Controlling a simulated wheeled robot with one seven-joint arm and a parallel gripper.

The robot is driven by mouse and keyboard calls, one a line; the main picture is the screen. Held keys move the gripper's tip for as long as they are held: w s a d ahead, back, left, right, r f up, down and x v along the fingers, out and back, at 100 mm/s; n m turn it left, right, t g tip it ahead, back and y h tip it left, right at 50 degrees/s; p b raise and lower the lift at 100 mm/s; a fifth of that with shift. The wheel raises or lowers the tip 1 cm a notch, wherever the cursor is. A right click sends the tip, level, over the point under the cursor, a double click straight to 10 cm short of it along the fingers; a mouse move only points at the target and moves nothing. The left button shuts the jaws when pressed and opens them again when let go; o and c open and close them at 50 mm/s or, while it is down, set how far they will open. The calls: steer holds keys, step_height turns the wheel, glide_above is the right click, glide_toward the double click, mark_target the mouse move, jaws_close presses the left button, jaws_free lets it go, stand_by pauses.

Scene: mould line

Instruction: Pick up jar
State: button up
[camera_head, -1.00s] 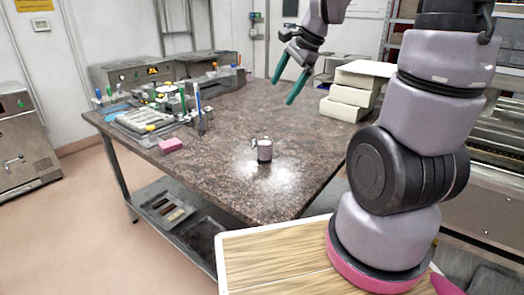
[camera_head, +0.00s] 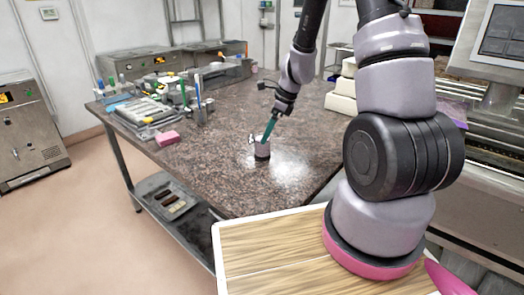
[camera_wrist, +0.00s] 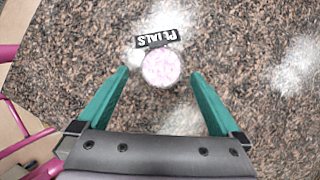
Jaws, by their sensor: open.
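The jar (camera_head: 262,152) stands upright on the speckled brown stone table, near its front part. In the wrist view the jar (camera_wrist: 161,67) is seen from above with a round pinkish-white top, and a dark label reading "PETALS" stands out at its upper edge. My gripper (camera_head: 266,136) reaches down to the jar from above right. In the wrist view my gripper (camera_wrist: 161,80) is open, with one green finger on each side of the jar and visible gaps between. In the head view the fingers overlap the jar's top, so contact is hard to judge there.
A pink block (camera_head: 167,138) lies left of the jar. A rack with pens and tools (camera_head: 150,108) fills the table's left side. White boxes (camera_head: 342,95) stand at the back right. The stone table (camera_head: 225,180) is clear around the jar.

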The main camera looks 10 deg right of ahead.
mark_target(260, 146)
steer(key=x, duration=0.5)
steer(key=shift+w+d+f, duration=0.1)
steer(key=shift+w, duration=0.05)
steer(key=shift+c, duration=0.3)
steer(key=c, duration=1.4)
